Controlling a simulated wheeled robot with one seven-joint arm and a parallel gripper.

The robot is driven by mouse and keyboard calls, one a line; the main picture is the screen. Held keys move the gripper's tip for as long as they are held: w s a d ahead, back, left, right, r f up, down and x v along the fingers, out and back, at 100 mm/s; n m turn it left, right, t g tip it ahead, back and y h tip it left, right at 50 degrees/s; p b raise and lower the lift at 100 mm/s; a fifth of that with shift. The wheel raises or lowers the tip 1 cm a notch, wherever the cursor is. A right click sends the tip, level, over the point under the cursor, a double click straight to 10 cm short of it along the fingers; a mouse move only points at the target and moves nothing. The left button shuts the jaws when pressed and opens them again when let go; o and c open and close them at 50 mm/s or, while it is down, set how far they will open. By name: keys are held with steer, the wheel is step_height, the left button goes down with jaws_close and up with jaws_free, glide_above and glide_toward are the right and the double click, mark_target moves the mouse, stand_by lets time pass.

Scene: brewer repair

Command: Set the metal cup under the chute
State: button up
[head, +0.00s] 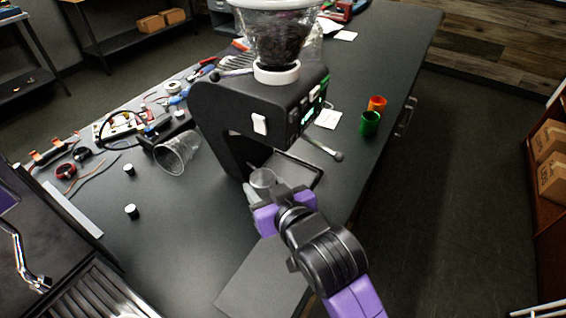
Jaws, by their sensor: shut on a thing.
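A black coffee grinder (225,108) with a clear hopper of dark beans stands on the dark worktop. My gripper (261,194) reaches in from the lower right and is shut on the metal cup (263,177), a small greyish cup whose rim shows just beyond the jaws. The cup is at the grinder's front, low, near the left end of the black tray (305,165) at its base. The chute is hidden under the grinder's overhanging head. I cannot tell whether the cup is directly below it or touching the tray.
Green (370,123) and orange (377,103) cups stand right of the grinder. A clear cup (178,153) lies tipped on the left, among tools, wires and small black-and-white knobs. A metal-slatted drip tray (95,292) is at lower left. The worktop in front of my gripper is mostly clear.

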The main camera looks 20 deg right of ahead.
steer(key=p, duration=0.1)
glide_above(282, 176)
steer(key=shift+w+d, duration=0.1)
steer(key=shift+d, duration=0.05)
steer(key=shift+f+p, duration=0.45)
steer(key=shift+f, duration=1.3)
steer(key=shift+f, duration=0.15)
steer(key=o, duration=1.1)
